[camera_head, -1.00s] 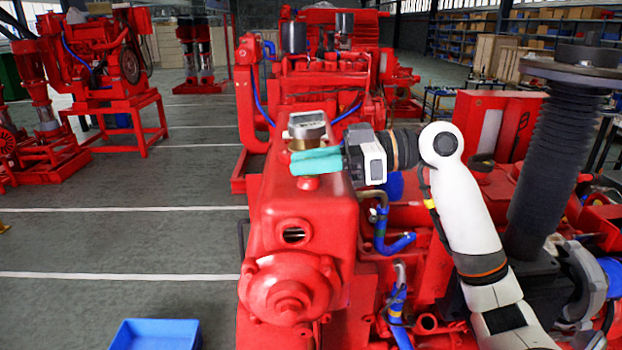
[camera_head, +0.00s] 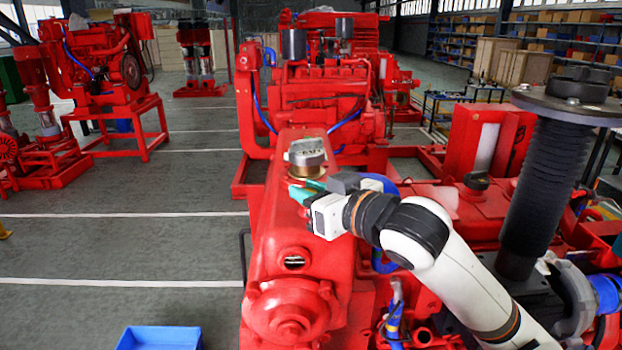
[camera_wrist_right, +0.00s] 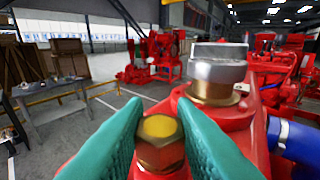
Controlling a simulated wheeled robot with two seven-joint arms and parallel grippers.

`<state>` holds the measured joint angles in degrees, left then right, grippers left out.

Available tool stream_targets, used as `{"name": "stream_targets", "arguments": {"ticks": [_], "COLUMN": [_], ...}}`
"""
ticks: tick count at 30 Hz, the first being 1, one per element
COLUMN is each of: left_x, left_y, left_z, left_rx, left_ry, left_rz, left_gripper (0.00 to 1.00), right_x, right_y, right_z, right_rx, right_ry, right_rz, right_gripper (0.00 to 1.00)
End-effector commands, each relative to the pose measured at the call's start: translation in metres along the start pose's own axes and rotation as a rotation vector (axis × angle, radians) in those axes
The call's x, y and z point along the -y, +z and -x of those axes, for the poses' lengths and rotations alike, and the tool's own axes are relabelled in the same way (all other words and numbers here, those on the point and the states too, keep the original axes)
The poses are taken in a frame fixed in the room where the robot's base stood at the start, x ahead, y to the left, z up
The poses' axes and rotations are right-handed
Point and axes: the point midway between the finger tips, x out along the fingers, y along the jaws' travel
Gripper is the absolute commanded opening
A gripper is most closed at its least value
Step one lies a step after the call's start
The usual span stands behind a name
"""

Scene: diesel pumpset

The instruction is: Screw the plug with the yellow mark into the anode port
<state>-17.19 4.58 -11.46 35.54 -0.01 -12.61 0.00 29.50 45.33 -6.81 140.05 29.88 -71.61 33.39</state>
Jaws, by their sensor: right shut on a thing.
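The plug with the yellow mark (camera_wrist_right: 160,134) is a brass hex head with a yellow top, seen in the right wrist view between the two teal fingers. My right gripper (camera_wrist_right: 158,145) is shut on it. In the head view, my right gripper (camera_head: 307,192) is just in front of the silver cap on the red tank, and its fingers hide the plug. The plug's lower end is hidden, so I cannot tell whether it sits in a port. No port that I can name as the anode port shows clearly. My left gripper is not in view.
The silver cap on a brass neck (camera_head: 307,157) stands close behind my right fingers; it also shows in the wrist view (camera_wrist_right: 215,70). A dark opening (camera_head: 294,262) is in the front of the red tank (camera_head: 270,235). A blue bin (camera_head: 158,338) lies at lower left.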

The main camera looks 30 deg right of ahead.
Motion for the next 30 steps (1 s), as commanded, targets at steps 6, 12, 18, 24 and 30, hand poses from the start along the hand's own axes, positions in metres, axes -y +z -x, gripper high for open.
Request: {"name": "stream_targets", "arguments": {"ticks": [6,12,18,24,30], "left_x": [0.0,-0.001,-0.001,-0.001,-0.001], "left_y": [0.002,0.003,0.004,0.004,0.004], "left_z": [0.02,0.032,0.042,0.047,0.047], "left_rx": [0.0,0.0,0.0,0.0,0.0], "left_ry": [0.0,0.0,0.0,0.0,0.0], "left_rz": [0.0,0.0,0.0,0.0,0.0], "left_gripper": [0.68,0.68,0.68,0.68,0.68], "right_x": [-0.003,-0.003,-0.003,-0.002,-0.001], "right_y": [0.001,0.0,-0.001,-0.002,-0.004], "right_z": [-0.001,-0.001,-0.002,-0.002,-0.001], "right_rx": [-0.01,-0.009,-0.012,-0.011,-0.011], "right_ry": [-0.156,-0.311,-0.476,-0.617,-0.647], "right_rz": [-0.029,-0.054,-0.077,-0.096,-0.097], "right_gripper": [0.0,0.0,0.0,0.0,0.0]}}
